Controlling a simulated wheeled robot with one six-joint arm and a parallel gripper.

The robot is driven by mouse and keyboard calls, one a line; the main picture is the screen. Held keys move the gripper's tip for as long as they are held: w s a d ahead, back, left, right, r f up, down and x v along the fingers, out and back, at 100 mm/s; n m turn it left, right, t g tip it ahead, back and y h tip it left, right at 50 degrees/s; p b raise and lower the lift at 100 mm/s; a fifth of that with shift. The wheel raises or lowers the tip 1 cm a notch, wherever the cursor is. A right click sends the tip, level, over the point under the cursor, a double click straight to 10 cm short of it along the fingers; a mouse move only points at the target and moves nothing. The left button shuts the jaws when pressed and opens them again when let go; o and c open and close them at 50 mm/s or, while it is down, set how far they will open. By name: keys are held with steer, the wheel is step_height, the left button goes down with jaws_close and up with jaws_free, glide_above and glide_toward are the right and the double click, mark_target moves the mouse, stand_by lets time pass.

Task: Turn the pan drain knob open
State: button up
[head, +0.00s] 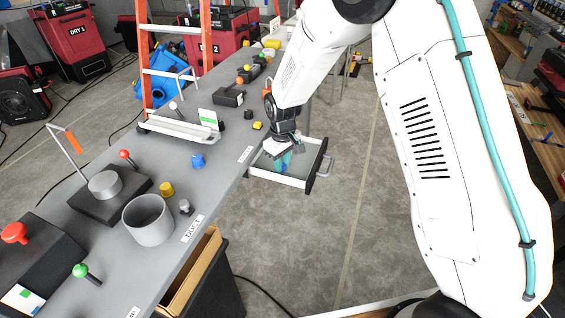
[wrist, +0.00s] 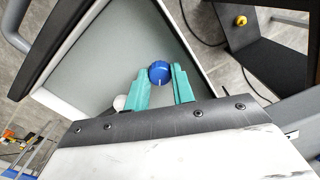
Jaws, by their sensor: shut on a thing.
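The pan (head: 300,180) is a pale open tray with dark edging and a grey bar handle, sticking out past the right edge of the long bench. In the wrist view the pan's grey floor (wrist: 95,55) fills the upper left. The drain knob (wrist: 159,73) is a round blue cap with a white mark on its near side. My gripper (wrist: 160,80) has its teal fingers on either side of the knob, shut on it. In the head view my gripper (head: 284,158) reaches down into the pan and mostly hides the knob.
A white round piece (wrist: 120,102) sits beside the left finger. The grey bench (head: 225,135) carries a grey cup (head: 148,220), a blue cap (head: 198,161) and several small knobs. An orange ladder (head: 144,60) stands behind it. The floor right of the pan is clear.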

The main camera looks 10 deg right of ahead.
steer(key=m, duration=0.5)
steer(key=shift+m, duration=2.5)
steer(key=o, duration=1)
step_height(320, 180, up, 8)
steer(key=shift+f, duration=0.1)
